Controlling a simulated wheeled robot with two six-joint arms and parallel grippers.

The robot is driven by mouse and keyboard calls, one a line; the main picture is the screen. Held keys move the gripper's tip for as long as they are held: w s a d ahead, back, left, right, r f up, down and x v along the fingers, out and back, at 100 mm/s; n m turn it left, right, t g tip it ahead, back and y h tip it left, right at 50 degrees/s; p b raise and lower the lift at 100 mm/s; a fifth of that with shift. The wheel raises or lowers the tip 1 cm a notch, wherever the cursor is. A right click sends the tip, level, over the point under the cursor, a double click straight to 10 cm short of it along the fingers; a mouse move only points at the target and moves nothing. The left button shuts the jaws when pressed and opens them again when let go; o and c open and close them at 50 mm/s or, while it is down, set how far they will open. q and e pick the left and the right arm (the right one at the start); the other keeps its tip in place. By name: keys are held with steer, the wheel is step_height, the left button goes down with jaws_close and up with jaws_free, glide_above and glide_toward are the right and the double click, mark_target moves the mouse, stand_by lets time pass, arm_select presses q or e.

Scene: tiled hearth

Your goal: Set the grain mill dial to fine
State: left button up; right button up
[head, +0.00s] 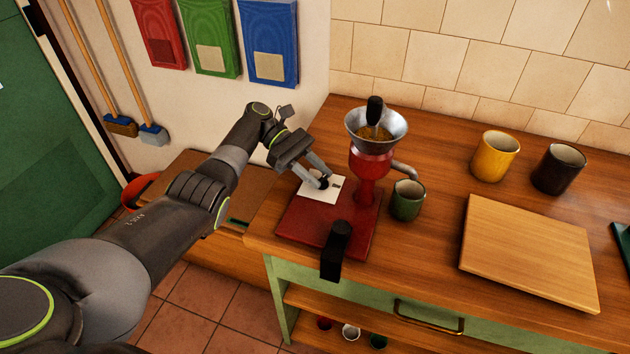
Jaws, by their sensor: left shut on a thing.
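The red grain mill (368,178) stands on the wooden counter, with a metal hopper (396,125) holding grain on top. A white plate (315,193) lies on the mill's red base and carries a small black dial (323,184). My left gripper (322,181) reaches in from the left and is shut on the dial. The fingers partly cover the dial, and a small dark mark shows on the plate to its right. The dial's setting is too small to read. My right gripper is not in view.
A black handle-like part (336,248) stands at the base's front edge. A green mug (407,200) stands close right of the mill. Yellow (493,158) and dark (558,170) mugs and a wooden board (530,252) are farther right. A lower brown surface (190,180) lies left.

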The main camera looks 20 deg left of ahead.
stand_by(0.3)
arm_select(q)
steer(key=o, duration=1)
steer(key=shift+r, duration=0.1)
